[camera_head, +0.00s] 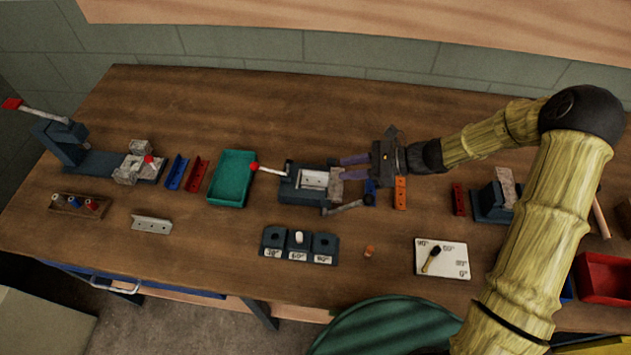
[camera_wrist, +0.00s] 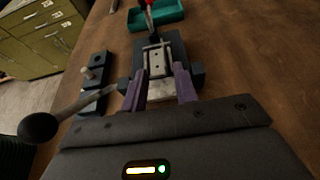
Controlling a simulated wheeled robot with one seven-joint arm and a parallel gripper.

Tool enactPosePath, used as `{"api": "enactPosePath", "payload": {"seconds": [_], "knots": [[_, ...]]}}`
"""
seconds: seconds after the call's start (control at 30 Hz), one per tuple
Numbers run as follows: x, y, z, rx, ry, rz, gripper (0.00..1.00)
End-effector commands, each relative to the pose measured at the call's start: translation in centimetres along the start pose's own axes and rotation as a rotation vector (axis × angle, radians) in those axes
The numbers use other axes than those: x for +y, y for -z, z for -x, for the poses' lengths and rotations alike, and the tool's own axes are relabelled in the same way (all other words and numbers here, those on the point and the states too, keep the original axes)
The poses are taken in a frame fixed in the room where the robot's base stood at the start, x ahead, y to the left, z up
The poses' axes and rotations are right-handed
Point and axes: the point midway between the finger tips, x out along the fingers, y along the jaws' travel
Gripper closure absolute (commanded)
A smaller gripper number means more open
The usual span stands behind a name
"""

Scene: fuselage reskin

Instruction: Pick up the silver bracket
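A silver bracket (camera_head: 313,179) with holes lies in a dark blue clamp fixture (camera_head: 290,196) at mid-table; it also shows in the wrist view (camera_wrist: 157,62). Another silver bracket (camera_head: 151,224) lies loose on the table, front left. My gripper (camera_head: 348,168) reaches in from the right at the fixture's right end. In the wrist view, its purple fingers (camera_wrist: 160,86) are spread apart on either side of a pale grey block at the fixture's near end. The bracket in the fixture lies just beyond the fingertips. I cannot tell whether the fingers touch the block.
A lever with a red knob (camera_head: 253,168) rises at the fixture's left; a black-knobbed lever (camera_head: 350,206) projects at its front right. A green tray (camera_head: 232,178) stands to the left. An angle block rack (camera_head: 299,243) stands in front.

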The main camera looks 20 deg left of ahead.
Motion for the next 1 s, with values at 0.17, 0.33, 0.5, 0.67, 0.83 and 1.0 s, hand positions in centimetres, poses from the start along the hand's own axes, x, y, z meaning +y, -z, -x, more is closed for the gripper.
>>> {"api": "enactPosePath", "payload": {"seconds": [0.17,0.33,0.5,0.67,0.83,1.0], "knots": [[0.0,0.3,-2.9,0.000,-0.002,0.001,0.71],[0.0,0.0,-3.5,0.000,0.000,0.000,0.71],[0.0,0.0,-3.4,0.000,0.000,0.000,0.71],[-0.1,0.2,-4.0,0.000,-0.001,0.001,0.71],[-0.4,0.6,-6.2,0.001,-0.002,0.002,0.71],[-0.5,0.5,-8.3,0.000,-0.001,0.002,0.71]]}}
